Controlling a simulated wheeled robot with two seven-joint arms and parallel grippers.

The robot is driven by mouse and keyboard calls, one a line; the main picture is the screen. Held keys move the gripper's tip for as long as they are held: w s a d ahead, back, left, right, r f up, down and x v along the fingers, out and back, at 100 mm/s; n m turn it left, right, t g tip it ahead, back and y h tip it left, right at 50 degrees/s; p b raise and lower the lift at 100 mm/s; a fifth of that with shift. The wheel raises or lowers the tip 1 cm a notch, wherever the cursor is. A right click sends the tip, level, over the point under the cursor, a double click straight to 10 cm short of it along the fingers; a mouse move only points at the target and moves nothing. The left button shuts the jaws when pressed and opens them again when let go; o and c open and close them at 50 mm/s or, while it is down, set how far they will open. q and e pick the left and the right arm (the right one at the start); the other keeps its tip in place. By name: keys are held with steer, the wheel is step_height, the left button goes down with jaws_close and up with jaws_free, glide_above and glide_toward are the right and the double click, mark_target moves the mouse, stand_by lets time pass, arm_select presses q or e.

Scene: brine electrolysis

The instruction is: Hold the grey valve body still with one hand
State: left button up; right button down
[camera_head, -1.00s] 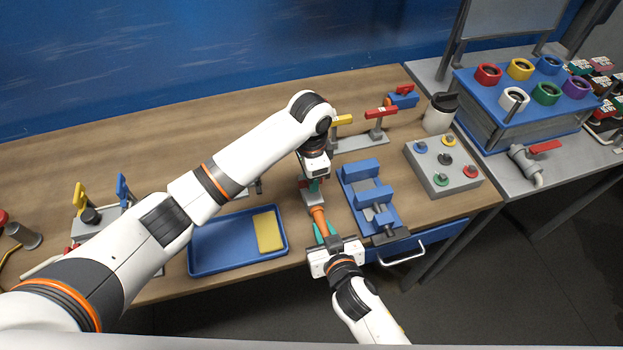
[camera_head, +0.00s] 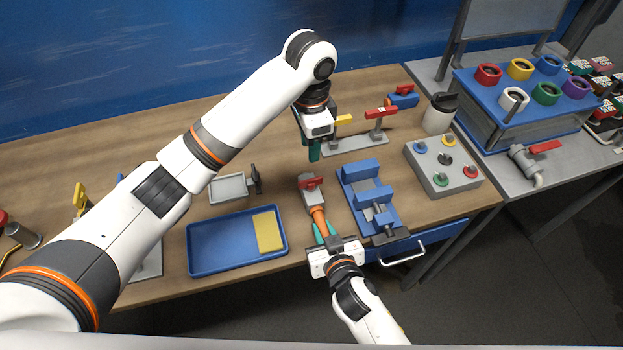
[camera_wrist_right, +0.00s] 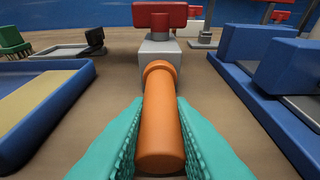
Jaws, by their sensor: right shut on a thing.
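The grey valve body (camera_head: 310,192) lies on the table in the middle, with a red handle (camera_head: 312,183) on top and an orange pipe-like part (camera_head: 318,215) pointing towards me. My right gripper (camera_head: 323,233) is shut on the orange part. In the right wrist view its teal fingers flank the orange part (camera_wrist_right: 160,120), with the grey block (camera_wrist_right: 160,55) and red handle (camera_wrist_right: 160,16) straight ahead. My left gripper (camera_head: 313,150) is raised behind the valve body, apart from it. Its teal fingers point down, and their gap is unclear.
A blue vise (camera_head: 365,190) stands just right of the valve. A blue tray (camera_head: 215,260) with a yellow block (camera_head: 268,232) lies to the left, with a small grey tray (camera_head: 228,188) behind it. A rack with yellow and red handles (camera_head: 380,112) stands behind.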

arm_select(q)
steer(key=shift+r, duration=0.35)
arm_select(e)
steer(key=c, duration=1.2)
jaws_free()
steer(key=shift+s, duration=0.1)
steer(key=v, duration=1.1)
steer(key=shift+s, duration=0.4)
steer(key=shift+d+r, duration=0.1)
steer(key=shift+r, duration=0.05)
